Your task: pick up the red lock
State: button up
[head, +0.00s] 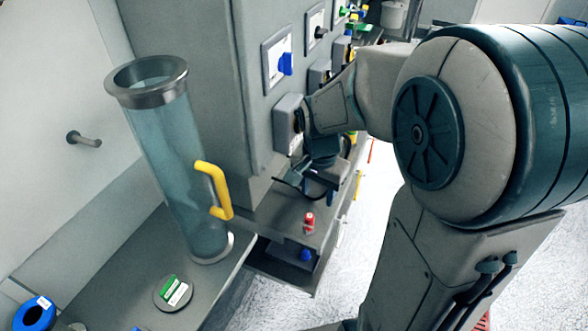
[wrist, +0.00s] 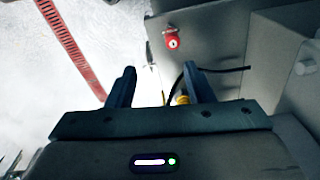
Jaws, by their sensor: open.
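The red lock (head: 309,222) sits on the grey shelf at the foot of the machine cabinet in the head view. It also shows in the wrist view (wrist: 173,43), at the upper middle, beyond the fingertips. My gripper (head: 316,181) is above and behind the lock in the head view, apart from it. In the wrist view my gripper's two fingers (wrist: 157,71) stand apart with nothing held between them. The lock lies ahead of the gap, slightly right of its middle.
A grey cabinet (head: 200,80) with a blue switch (head: 286,63) rises beside my arm. A clear cylinder (head: 175,165) with a yellow handle (head: 215,190) stands on the left bench. A blue lock (head: 306,255) sits below the shelf. A dark cable (wrist: 222,70) runs near the right finger.

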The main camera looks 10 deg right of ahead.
aim_at(310, 215)
jog(key=w+f+m, duration=0.1)
jog(key=f, duration=0.2)
jog(key=w+f+m+p, duration=0.1)
jog(key=f, duration=0.2)
jog(key=w+f, duration=0.1)
jog(key=f, duration=0.3)
jog(key=shift+m+g, duration=0.3)
jog(key=shift+m, duration=0.1)
jog(key=shift+s+a+f+p, duration=0.1)
jog(key=shift+f+p, duration=0.1)
jog(key=shift+f, duration=0.65)
jog(key=shift+w+a+f+p, duration=0.1)
jog(key=shift+f+p, duration=0.1)
jog(key=shift+f, duration=0.65)
jog(key=shift+s+a+f+p, duration=0.1)
jog(key=shift+f+p, duration=0.1)
jog(key=shift+f, duration=0.65)
grip_shut()
